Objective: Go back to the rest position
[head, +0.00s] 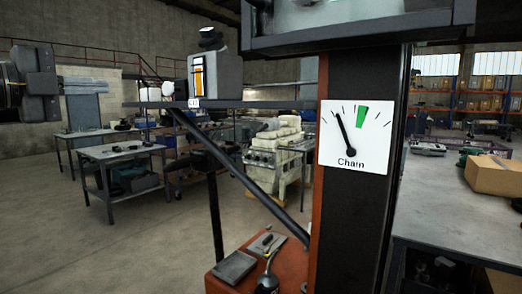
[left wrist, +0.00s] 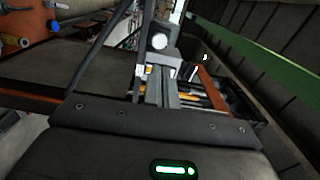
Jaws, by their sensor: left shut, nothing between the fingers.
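My left gripper (head: 115,85) comes in from the left edge of the head view, raised, with its fingers pointing right. It is shut and holds nothing. Its fingers show end-on in the left wrist view (left wrist: 158,85), above the dark gripper body with a green light. My right gripper is in neither view.
A dark post (head: 345,220) bears a white dial (head: 353,137) marked "Chain". The shelf (head: 260,104) juts left from it on a diagonal brace. A red cabinet (head: 222,285) stands below. Workbenches and an engine block (head: 272,155) stand behind. Floor at left is clear.

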